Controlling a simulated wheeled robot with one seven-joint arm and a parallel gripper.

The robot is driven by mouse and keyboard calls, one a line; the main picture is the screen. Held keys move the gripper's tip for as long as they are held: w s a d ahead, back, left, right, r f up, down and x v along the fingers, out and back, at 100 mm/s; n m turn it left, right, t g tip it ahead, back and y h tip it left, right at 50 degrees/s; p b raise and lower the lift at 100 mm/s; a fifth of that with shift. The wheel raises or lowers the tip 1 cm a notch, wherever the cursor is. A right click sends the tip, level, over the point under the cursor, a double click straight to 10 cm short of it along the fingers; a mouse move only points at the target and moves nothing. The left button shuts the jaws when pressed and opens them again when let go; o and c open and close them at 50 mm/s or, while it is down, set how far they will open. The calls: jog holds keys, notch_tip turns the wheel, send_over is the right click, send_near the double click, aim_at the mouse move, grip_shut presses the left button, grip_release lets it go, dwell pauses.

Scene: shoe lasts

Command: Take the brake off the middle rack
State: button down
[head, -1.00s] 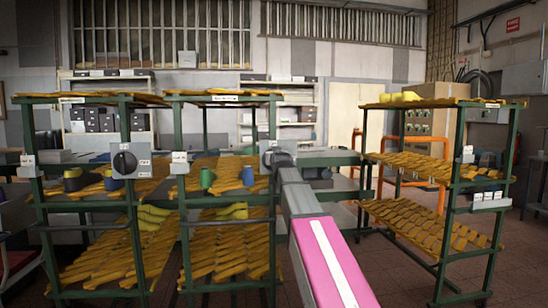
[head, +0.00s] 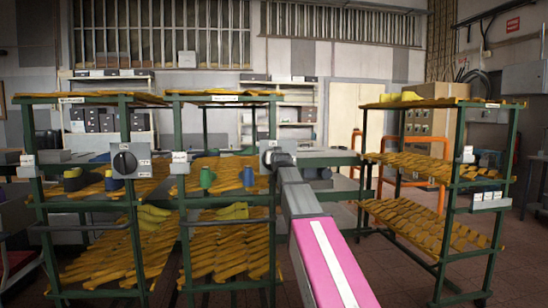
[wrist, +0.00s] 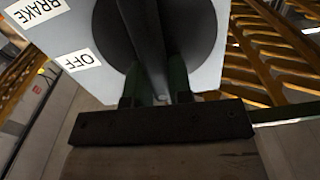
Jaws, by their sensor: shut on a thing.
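The middle rack (head: 182,240) is a green frame with yellow slatted shelves. Its grey brake box (head: 266,147) sits on its right front post, mostly behind my gripper (head: 279,158). In the wrist view the box face (wrist: 82,25) carries labels reading "BRAKE" and "OFF" beside a round black knob (wrist: 203,40). The knob's raised bar (wrist: 145,35) lies between the two fingers of my gripper (wrist: 155,90), which is shut on it. The bar runs slightly tilted in that view. The box's pointer position is hidden in the head view.
A left rack (head: 45,235) with its own black-knobbed brake box (head: 131,161) stands close by. A right rack (head: 440,250) stands apart to the right. Coloured lasts, such as a green one (head: 207,178), stand on the shelves. Floor shows between the middle and right racks.

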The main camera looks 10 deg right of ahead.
jog(key=m, duration=0.4)
jog(key=shift+d+f, duration=0.1)
jog(key=shift+d, duration=0.3)
jog(key=shift+d+f+m, duration=0.2)
jog(key=shift+f+m, duration=0.15)
jog(key=shift+m, duration=1.8)
jog(key=shift+d+f+m, duration=0.25)
jog(key=shift+f+m, duration=0.15)
jog(key=shift+m, duration=1.8)
jog(key=shift+d+f+m, duration=0.2)
jog(key=shift+f+m, duration=0.15)
jog(key=shift+m, duration=1.8)
jog(key=c, duration=1)
grip_release()
